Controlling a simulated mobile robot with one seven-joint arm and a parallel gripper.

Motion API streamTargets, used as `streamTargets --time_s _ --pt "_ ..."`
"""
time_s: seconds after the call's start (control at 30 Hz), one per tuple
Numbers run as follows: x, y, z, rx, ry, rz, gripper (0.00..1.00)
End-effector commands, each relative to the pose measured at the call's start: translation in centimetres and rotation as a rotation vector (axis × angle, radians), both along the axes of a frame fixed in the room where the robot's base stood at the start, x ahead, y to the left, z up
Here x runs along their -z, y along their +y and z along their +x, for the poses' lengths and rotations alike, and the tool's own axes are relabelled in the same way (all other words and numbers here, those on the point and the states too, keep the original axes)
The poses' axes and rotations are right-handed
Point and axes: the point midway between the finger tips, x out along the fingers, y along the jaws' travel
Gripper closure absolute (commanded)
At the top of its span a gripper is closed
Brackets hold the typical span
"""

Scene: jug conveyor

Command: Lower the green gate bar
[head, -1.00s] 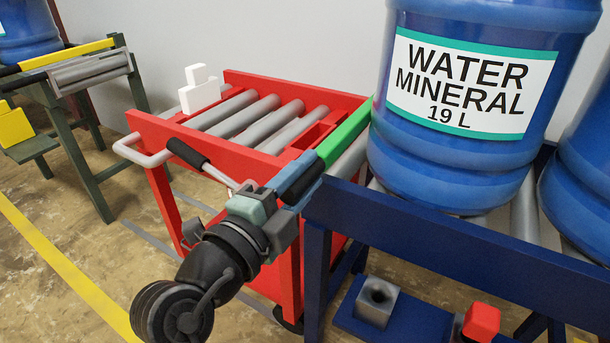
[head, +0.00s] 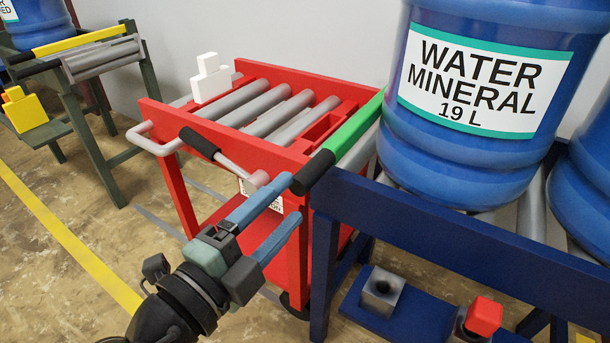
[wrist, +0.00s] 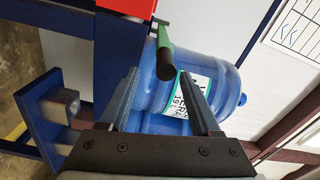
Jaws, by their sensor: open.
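The green gate bar (head: 352,126) runs across the end of the blue conveyor, beside the red cart. Its black grip (head: 313,172) points toward me. In the wrist view the green bar (wrist: 163,36) and the round end of its grip (wrist: 165,66) show ahead, between the finger lines. I cannot tell whether the bar rests on its support. My gripper (head: 291,201) is open and empty, its two blue fingers just short of the grip's end; it also shows in the wrist view (wrist: 159,73).
A large blue water jug (head: 470,100) stands on the blue conveyor (head: 440,225) behind the bar. The red cart (head: 290,225) with grey rollers and a black-handled lever (head: 200,144) is close on the left. A red knob (head: 484,315) sits low right. Open floor lies at left.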

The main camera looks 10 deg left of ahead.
Motion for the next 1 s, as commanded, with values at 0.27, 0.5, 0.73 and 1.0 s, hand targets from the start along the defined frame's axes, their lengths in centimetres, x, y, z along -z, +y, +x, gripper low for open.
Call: streamTargets --time_s 0.27,0.5,0.73,1.0 --pt "0.1 1.7 -3.9 0.000 0.002 -0.002 0.36" --pt "0.2 1.9 -4.6 0.001 0.001 0.000 0.36" --pt "0.2 1.9 -4.5 0.001 0.002 0.000 0.36" --pt "-0.9 1.7 -3.9 -0.007 0.016 -0.020 0.36"
